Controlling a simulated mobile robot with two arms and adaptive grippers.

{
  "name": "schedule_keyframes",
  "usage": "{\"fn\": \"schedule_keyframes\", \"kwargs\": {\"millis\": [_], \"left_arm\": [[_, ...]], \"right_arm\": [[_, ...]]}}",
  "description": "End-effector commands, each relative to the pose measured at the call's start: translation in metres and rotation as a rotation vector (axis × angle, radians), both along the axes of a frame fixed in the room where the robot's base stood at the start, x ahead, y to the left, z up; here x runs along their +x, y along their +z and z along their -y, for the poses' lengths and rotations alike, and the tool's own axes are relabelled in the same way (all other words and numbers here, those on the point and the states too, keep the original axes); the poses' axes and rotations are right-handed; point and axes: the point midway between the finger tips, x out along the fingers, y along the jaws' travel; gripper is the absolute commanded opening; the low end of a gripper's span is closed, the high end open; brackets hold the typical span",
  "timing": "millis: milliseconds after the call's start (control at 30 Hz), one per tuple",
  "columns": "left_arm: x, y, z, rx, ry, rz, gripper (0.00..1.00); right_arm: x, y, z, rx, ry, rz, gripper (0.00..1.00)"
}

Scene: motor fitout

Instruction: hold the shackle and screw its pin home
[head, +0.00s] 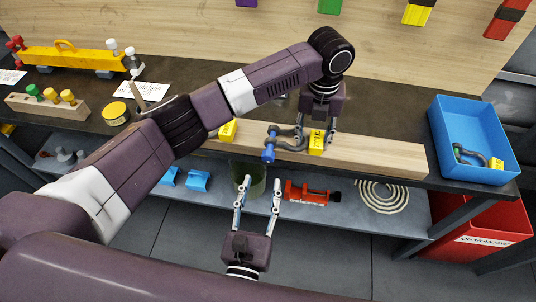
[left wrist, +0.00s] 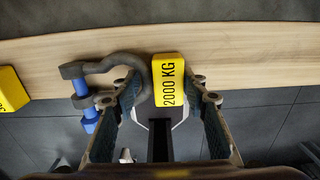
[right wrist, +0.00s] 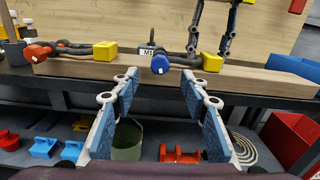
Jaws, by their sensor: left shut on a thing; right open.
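The shackle has a grey bow (left wrist: 122,62) and a blue pin (left wrist: 90,118), with a yellow "2000 KG" block (head: 316,142) at its bow end. It lies at the wooden beam (head: 370,156). The blue pin (head: 268,150) passes between the shackle's two eyes, its head pointing toward the front edge. My left gripper (head: 316,127) is shut on the shackle at the block, from above; the exact contact is partly hidden. My right gripper (head: 258,187) is open and empty, in front of and below the beam. In the right wrist view the blue pin head (right wrist: 160,64) shows between and beyond its fingers.
Another shackle with a red pin (right wrist: 38,53) lies left on the beam. A blue bin (head: 470,172) with a shackle stands at the right. Below are a green pot (head: 246,176), a red tool (head: 308,194) and a red quarantine bin (head: 492,232). My left arm crosses the bench.

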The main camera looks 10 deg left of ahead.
Motion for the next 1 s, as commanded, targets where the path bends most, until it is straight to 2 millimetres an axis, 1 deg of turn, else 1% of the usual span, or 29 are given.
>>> {"fn": "schedule_keyframes", "kwargs": {"millis": [33, 200, 300, 433, 600, 900, 1000], "left_arm": [[0.000, 0.000, 0.000, 0.001, 0.000, -0.001, 0.11], [0.000, 0.000, 0.000, 0.001, 0.000, -0.001, 0.11], [0.000, 0.000, 0.000, 0.001, 0.000, 0.000, 0.11], [0.000, 0.000, 0.000, 0.001, 0.000, 0.000, 0.11], [0.000, 0.000, 0.000, 0.001, 0.000, 0.000, 0.11], [0.000, 0.000, 0.000, 0.001, 0.000, 0.000, 0.11], [0.000, 0.000, 0.000, 0.001, 0.000, 0.000, 0.11]], "right_arm": [[0.011, 0.002, 0.000, 0.000, -0.002, 0.006, 0.41], [0.047, 0.001, 0.000, -0.001, -0.002, 0.004, 0.41], [0.065, 0.001, 0.000, -0.001, -0.001, 0.003, 0.41], [0.083, 0.000, 0.000, -0.001, -0.002, 0.001, 0.41], [0.095, 0.000, 0.000, 0.001, 0.000, -0.001, 0.41], [0.097, -0.001, 0.000, 0.001, 0.000, -0.003, 0.41], [0.097, -0.001, 0.000, 0.001, 0.000, -0.003, 0.30]]}}
